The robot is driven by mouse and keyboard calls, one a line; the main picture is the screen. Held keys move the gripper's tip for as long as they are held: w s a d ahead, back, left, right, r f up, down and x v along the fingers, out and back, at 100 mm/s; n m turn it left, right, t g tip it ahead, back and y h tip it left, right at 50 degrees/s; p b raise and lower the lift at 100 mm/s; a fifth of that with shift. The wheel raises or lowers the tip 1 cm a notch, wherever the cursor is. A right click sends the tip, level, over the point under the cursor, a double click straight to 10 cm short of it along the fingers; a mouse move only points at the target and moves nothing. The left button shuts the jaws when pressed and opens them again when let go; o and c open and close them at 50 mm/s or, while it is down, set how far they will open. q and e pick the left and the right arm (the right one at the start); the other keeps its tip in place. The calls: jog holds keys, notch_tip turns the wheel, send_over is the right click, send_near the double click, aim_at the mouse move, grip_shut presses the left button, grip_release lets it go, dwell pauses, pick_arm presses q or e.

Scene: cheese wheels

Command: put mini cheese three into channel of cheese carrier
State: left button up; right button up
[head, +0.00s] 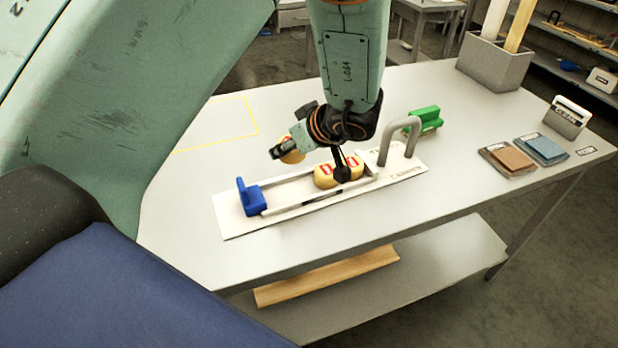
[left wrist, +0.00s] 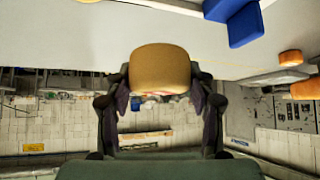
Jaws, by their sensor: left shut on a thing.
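The cheese carrier (head: 235,222) is a white board on the table, with a railed channel, a blue end block (head: 252,197) and a grey arched handle (head: 383,145). Cheeses with red labels (head: 325,177) sit in the channel near the handle, partly behind my gripper. My left gripper (head: 290,152) is shut on a yellow-tan mini cheese (left wrist: 160,68), held above the far side of the channel. The held cheese also shows in the head view (head: 293,157), partly covered. In the left wrist view the blue block (left wrist: 243,25) is at the upper right. My right gripper is not in view.
A green block (head: 425,117) stands behind the handle. Brown (head: 507,158) and blue (head: 541,148) packets, a small card holder (head: 567,117) and a grey box (head: 493,66) are at the right. A yellow outline (head: 255,120) marks clear table at the back left.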

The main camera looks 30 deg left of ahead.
pick_arm(q)
jog(key=f, duration=0.1)
jog(key=f+b, duration=0.1)
jog(key=f, duration=0.1)
jog(key=s+f, duration=0.1)
jog(key=f, duration=0.1)
jog(key=shift+d+f+b, duration=0.15)
jog(key=shift+d+b, duration=0.05)
jog(key=shift+b, duration=0.2)
jog(key=shift+w+a+f, duration=0.1)
jog(key=shift+a+f, duration=0.05)
jog(key=shift+f, duration=0.15)
jog(key=shift+w+f, duration=0.1)
jog(key=shift+f, duration=0.25)
jog(key=f, duration=0.1)
jog(key=f+b, duration=0.1)
jog(key=f, duration=0.1)
jog(key=shift+w+d, duration=0.1)
jog(key=shift+d, duration=0.2)
jog(key=shift+a, duration=0.2)
jog(key=shift+a+f, duration=0.15)
jog(key=o, duration=0.9)
jog(key=shift+o, duration=0.7)
jog(key=shift+d, duration=0.2)
